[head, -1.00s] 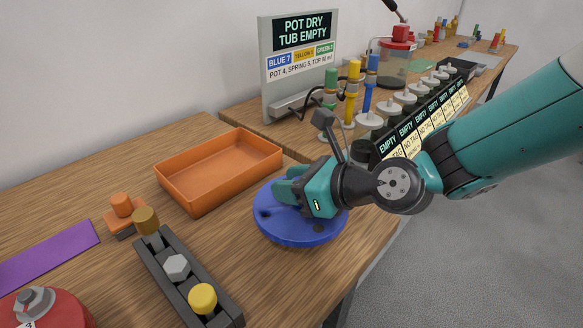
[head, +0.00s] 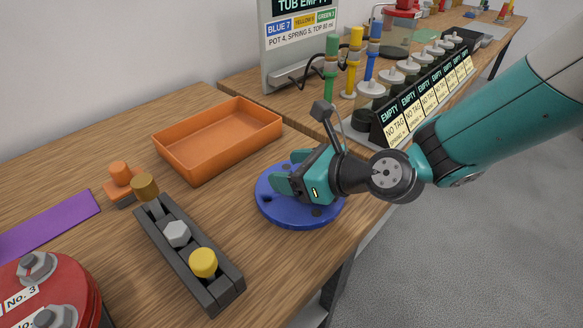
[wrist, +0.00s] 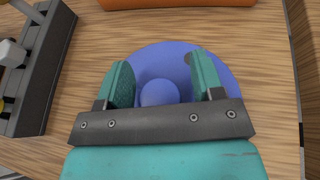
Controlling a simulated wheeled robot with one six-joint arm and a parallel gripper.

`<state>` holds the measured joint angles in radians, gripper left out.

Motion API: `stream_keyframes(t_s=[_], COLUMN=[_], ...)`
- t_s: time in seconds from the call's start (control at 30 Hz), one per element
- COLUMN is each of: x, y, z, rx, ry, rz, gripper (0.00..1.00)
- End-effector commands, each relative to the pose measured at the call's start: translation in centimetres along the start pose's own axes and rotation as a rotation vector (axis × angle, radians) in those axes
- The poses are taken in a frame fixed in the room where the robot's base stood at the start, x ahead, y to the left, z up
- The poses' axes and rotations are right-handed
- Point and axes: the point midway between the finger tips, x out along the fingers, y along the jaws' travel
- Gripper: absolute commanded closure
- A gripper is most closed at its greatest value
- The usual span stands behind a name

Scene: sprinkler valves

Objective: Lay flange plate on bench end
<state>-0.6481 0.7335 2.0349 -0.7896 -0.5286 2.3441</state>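The flange plate, a blue round disc (head: 300,219), lies flat near the front edge of the bench end (head: 292,262), right of a dark rack. It also shows in the wrist view (wrist: 160,55) with a round blue knob in its middle. My gripper (head: 291,178) is right over it. In the wrist view my gripper's two teal fingers (wrist: 160,84) stand apart on either side of the knob, with a visible gap to each side. The far underside of the plate is hidden.
An orange tray (head: 205,166) stands behind the plate. The dark rack (head: 222,292) with knobs is at left, near a purple strip (head: 45,225) and a red lidded drum (head: 75,285). Bottles, a sign (head: 295,50) and a labelled row stand behind right. The bench edge drops to grey floor.

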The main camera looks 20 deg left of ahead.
Motion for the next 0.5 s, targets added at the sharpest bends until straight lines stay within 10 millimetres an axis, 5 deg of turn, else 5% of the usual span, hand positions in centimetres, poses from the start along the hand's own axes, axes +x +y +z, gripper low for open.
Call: stream_keyframes(t_s=[0.27,0.5], x=[-0.9,-5.8], y=[-0.1,-0.1], z=[0.1,0.1], rx=[0.002,0.004], ry=[0.001,0.0], rz=[-0.002,-0.004], gripper=[0.39,0.39])
